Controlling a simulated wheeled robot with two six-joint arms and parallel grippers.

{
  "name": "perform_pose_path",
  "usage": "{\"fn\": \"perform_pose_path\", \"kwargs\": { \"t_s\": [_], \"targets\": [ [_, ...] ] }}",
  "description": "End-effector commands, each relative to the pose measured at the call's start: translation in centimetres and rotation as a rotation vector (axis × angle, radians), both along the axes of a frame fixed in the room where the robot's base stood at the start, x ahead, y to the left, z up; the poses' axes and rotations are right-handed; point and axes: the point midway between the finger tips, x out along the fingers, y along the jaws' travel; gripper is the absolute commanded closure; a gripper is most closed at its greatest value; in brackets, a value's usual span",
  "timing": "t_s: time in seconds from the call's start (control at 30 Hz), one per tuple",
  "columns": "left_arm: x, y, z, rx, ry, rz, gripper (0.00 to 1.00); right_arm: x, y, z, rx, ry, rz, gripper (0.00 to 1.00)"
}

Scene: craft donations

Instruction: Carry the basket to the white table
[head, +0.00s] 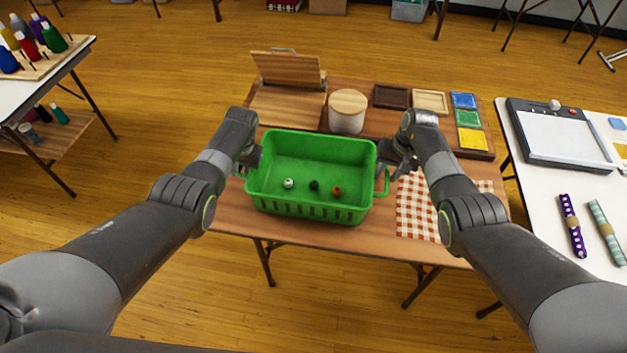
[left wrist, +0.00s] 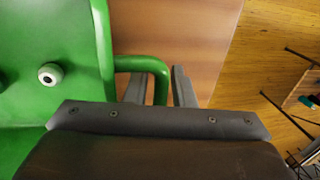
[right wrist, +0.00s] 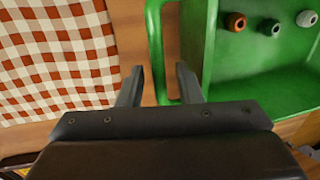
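A white-topped table (head: 545,200) stands at the right; another white-topped table (head: 15,95) stands at the far left.
The wooden table (head: 285,235) also bears a wooden box with its lid up (head: 288,95), a round canister (head: 347,110), small trays and a checked cloth (head: 417,205). A floor gap separates the tables.

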Motion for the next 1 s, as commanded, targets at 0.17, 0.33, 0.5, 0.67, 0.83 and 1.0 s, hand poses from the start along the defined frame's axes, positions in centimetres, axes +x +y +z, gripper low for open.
{"fn": "perform_pose_path", "kwargs": {
  "t_s": [0.17, 0.33, 0.5, 0.67, 0.83, 1.0],
  "targets": [
    [0.02, 0.11, -0.42, 0.0, -0.001, 0.001, 0.78, 0.0, 0.13, -0.46, 0.0, -0.001, 0.001, 0.68],
    [0.02, 0.12, -0.47, 0.0, -0.001, 0.001, 0.78, -0.01, 0.13, -0.53, 0.0, 0.0, 0.001, 0.68],
    [0.02, 0.12, -0.47, 0.0, -0.001, 0.001, 0.83, -0.01, 0.13, -0.53, 0.0, 0.0, 0.001, 0.73],
    [0.01, 0.11, -0.48, 0.0, -0.001, 0.001, 1.0, -0.01, 0.11, -0.52, 0.0, 0.0, 0.001, 0.94],
    [0.01, 0.11, -0.48, 0.0, -0.001, 0.001, 1.0, -0.01, 0.11, -0.52, 0.0, 0.0, 0.001, 1.0],
    [0.0, 0.11, -0.49, 0.0, -0.001, 0.001, 1.0, -0.01, 0.11, -0.52, 0.0, 0.0, 0.001, 1.0]
  ]
}}
